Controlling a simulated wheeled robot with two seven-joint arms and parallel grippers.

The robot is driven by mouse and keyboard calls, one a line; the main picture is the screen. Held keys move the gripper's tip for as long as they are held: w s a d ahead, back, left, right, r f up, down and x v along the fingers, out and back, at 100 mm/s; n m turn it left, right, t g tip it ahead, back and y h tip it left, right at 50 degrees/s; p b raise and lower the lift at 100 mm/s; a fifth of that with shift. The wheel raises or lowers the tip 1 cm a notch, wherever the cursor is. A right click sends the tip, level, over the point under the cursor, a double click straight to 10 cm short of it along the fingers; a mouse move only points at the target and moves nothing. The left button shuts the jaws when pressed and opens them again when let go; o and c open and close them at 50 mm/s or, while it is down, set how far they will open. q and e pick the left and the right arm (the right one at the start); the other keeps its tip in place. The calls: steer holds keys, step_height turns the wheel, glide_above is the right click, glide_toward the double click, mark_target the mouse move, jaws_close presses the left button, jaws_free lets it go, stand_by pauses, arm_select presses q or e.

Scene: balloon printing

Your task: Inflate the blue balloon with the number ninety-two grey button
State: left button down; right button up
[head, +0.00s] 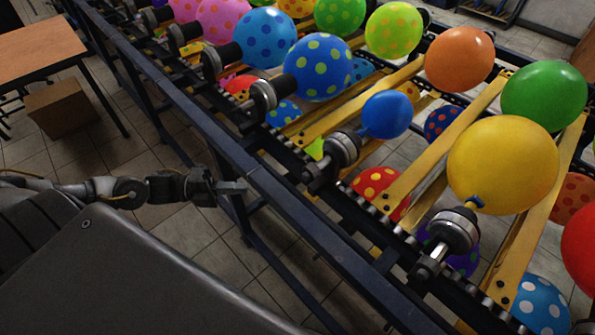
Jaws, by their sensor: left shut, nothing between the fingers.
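A small plain blue balloon (387,114) sits on a metal nozzle (343,150) of the conveyor, in the middle of the head view. It is clearly smaller than the balloons around it. My left gripper (240,187) is shut and empty. It is at the near side of the conveyor's dark blue rail, left of and below the blue balloon, well apart from it. No grey button with the number ninety-two can be made out. My right gripper is not in view.
The conveyor frame (215,142) runs diagonally across the view. A large yellow balloon (503,165) and a spotted blue balloon (317,68) flank the small one. A wooden table (40,50) and cardboard box (61,108) stand at left. Tiled floor shows between.

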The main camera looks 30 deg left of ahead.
mark_target(307, 175)
arm_select(q)
steer(key=shift+s+d+r+m+g+h, duration=0.2)
steer(key=shift+d+r+m+g, duration=0.1)
steer(key=shift+r, duration=0.15)
steer(key=shift+s+d+r+m+g+h, duration=0.2)
steer(key=shift+r+m, duration=0.1)
steer(key=shift+r, duration=0.1)
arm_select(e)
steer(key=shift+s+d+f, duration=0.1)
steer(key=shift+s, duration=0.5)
arm_select(q)
steer(key=shift+d, duration=0.1)
